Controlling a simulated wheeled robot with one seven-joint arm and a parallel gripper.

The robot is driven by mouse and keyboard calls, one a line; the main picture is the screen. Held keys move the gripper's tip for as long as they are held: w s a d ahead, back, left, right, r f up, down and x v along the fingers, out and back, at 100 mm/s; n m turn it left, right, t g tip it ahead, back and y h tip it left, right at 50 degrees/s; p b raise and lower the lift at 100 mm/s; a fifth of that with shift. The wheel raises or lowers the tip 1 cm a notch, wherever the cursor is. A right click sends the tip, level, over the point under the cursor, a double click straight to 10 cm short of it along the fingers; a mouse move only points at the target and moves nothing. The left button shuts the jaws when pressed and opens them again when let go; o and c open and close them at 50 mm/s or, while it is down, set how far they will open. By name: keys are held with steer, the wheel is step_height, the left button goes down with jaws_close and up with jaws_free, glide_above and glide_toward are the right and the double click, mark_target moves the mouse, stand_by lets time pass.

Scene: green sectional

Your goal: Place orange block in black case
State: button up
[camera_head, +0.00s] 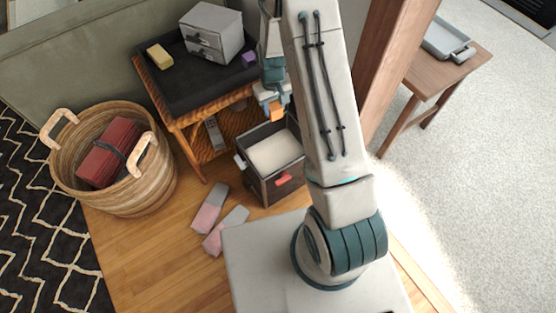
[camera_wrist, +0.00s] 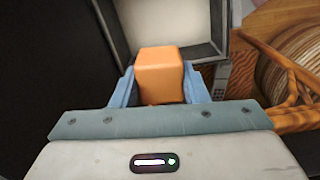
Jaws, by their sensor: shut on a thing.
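My gripper (camera_head: 274,102) is shut on the orange block (camera_wrist: 161,72); the block sits between the two blue fingers in the wrist view. In the head view the orange block (camera_head: 276,109) shows at the fingertips, above the far edge of the black case (camera_head: 262,187). The black case stands open on the wooden floor, with a pale inside and a red latch on its front. Its pale inside and dark rim (camera_wrist: 205,50) show beyond the block in the wrist view. I cannot tell the exact height of the block above the case.
A wooden side table (camera_head: 190,121) behind the case holds a grey drawer box (camera_head: 212,32), a yellow block (camera_head: 159,56) and a purple block (camera_head: 249,59). A wicker basket (camera_head: 115,190) stands left. Two pink-grey pieces (camera_head: 209,208) lie on the floor. A wooden post (camera_head: 385,70) is at right.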

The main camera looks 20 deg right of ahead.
steer(key=n+b, duration=0.2)
steer(key=b, duration=0.3)
glide_above(276, 157)
step_height(276, 157, down, 20)
steer(key=shift+d+r, duration=0.1)
steer(key=shift+r, duration=0.05)
steer(key=shift+f+b, duration=0.65)
steer(key=shift+f, duration=1.5)
steer(key=shift+f, duration=0.2)
steer(key=o, duration=1)
steer(key=shift+c, duration=0.2)
steer(key=shift+r, duration=0.15)
